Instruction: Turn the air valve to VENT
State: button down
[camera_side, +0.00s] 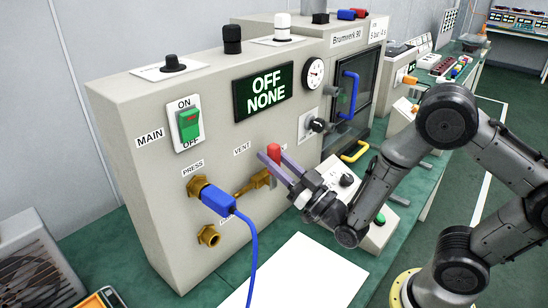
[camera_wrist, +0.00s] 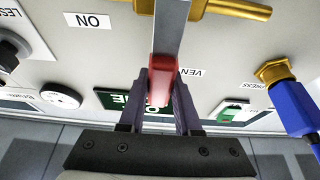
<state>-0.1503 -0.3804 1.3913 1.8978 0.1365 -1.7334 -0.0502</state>
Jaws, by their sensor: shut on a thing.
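The air valve has a brass body (camera_side: 250,186) on the front of the beige panel and a lever with a red grip (camera_side: 273,152). The lever stands roughly upright, its red end up, just right of the VENT label (camera_side: 242,148). My gripper (camera_side: 271,162) comes from the right, its purple fingers at the red grip. In the wrist view, the red grip (camera_wrist: 161,78) sits between the two fingers, on a grey lever bar (camera_wrist: 168,28). My gripper is shut on it. The display (camera_side: 264,92) reads OFF NONE.
A blue plug (camera_side: 217,200) with a blue hose sits in a brass port left of the valve. A green MAIN switch (camera_side: 189,125) is above it. A white sheet (camera_side: 305,272) lies on the green bench. A sloped control box (camera_side: 345,190) stands close behind my gripper.

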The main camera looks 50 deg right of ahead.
jog(key=shift+a, duration=0.1)
jog(key=c, duration=0.6)
grip_release()
jog(key=v, duration=1.2)
